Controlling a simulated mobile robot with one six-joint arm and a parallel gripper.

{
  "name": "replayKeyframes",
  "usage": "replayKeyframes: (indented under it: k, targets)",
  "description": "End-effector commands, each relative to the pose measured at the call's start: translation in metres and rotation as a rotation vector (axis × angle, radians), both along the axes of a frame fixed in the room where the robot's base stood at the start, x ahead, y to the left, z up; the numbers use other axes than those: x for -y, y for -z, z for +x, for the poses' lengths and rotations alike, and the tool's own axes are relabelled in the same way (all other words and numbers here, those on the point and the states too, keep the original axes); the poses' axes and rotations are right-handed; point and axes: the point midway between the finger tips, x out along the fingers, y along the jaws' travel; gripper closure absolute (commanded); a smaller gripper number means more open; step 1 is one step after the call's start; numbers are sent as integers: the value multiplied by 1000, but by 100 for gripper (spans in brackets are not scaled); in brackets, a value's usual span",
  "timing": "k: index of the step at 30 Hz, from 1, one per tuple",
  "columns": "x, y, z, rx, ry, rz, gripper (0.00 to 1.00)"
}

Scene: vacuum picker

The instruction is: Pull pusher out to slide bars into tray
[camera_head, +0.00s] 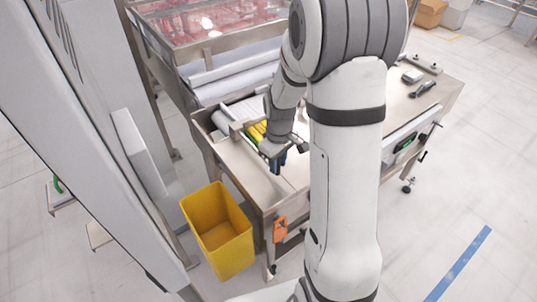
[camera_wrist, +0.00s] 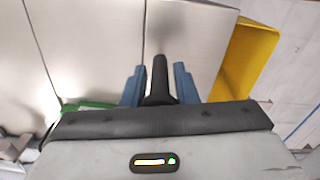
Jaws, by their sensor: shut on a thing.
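My gripper (camera_head: 277,160) has blue fingers and is low over the near left part of the steel table. In the wrist view its fingers (camera_wrist: 159,85) stand on either side of a black upright handle (camera_wrist: 160,72), which I take as the pusher's; the gripper is shut on it. The pusher's metal part (camera_head: 236,129) shows partly beside my wrist in the head view. Yellow bars (camera_head: 256,131) lie beside my wrist, partly hidden by it. The tray cannot be made out clearly; my arm covers much of the table.
A yellow bin (camera_head: 218,232) stands on the floor at the table's near left; its wall also shows in the wrist view (camera_wrist: 245,60). An orange item (camera_head: 280,229) hangs on the table's front. A glass-topped case with red contents (camera_head: 215,20) stands behind. Small tools (camera_head: 422,89) lie at right.

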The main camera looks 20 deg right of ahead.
Motion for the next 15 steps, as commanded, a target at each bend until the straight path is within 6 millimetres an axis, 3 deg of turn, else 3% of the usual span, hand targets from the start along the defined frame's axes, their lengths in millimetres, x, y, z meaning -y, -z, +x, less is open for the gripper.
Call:
replayKeyframes:
  k: [6,15]
  targets:
    - [6,-1,-15,1,1,0,100]
    - [7,0,-18,-4,3,0,100]
